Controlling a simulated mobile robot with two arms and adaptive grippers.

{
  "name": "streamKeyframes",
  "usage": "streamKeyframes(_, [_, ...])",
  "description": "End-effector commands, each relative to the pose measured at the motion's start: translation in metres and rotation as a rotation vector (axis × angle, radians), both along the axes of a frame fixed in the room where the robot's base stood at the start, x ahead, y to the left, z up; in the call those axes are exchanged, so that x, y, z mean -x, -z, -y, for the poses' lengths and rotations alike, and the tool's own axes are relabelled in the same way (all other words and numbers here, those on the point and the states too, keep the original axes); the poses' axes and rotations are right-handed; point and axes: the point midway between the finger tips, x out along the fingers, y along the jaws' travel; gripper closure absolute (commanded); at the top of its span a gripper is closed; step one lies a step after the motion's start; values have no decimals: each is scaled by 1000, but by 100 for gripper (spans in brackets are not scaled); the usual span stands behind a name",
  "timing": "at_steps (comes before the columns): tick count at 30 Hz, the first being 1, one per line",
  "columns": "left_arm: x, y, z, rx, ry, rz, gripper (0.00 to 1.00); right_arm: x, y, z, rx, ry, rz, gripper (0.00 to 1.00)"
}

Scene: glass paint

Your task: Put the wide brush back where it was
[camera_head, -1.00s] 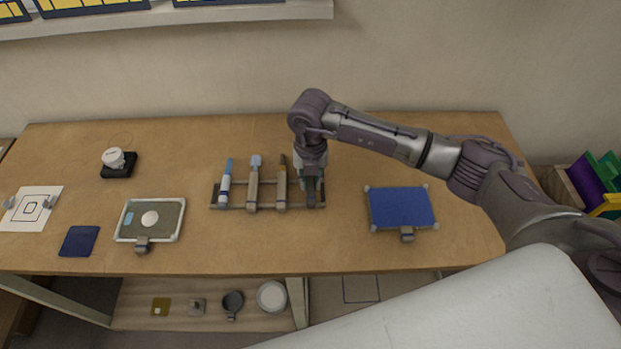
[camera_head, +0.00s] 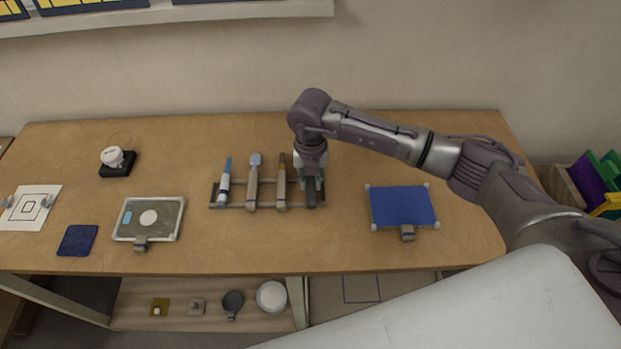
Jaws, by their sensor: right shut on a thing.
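A rack (camera_head: 268,206) on the table holds several tools lying side by side: a blue-and-white one (camera_head: 225,182), one with a light blue tip (camera_head: 253,182) and one with a brown tip (camera_head: 281,180). My right gripper (camera_head: 311,182) points down at the rack's right end. It is shut on the wide brush (camera_head: 312,197), a dark piece at the rightmost place of the rack. The gripper hides most of the brush, so I cannot tell whether it rests fully on the rack. My left gripper is not in view.
A blue panel (camera_head: 402,206) in a holder lies to the right. A framed tray (camera_head: 149,219), a dark blue cloth (camera_head: 77,240), a white object on a black base (camera_head: 117,162) and a marked sheet (camera_head: 30,208) lie to the left. The table (camera_head: 330,245) is bare in front of the rack.

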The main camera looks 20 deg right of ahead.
Motion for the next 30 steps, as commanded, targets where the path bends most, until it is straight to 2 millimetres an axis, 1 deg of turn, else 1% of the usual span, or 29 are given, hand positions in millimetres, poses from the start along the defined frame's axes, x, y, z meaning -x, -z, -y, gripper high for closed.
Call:
streamKeyframes(21, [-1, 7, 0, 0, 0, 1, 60, 0, 7, 0, 0, 0, 0, 100])
streamKeyframes(22, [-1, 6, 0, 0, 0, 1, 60, 0, 6, 0, 0, 0, 0, 75])
streamKeyframes(24, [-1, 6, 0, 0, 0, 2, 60, 0, 6, 0, 0, 0, 0, 63])
streamKeyframes(27, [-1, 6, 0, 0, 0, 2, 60, 0, 6, 0, 0, 0, 0, 49])
streamKeyframes(30, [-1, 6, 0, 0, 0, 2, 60, 0, 6, 0, 0, 0, 0, 49])
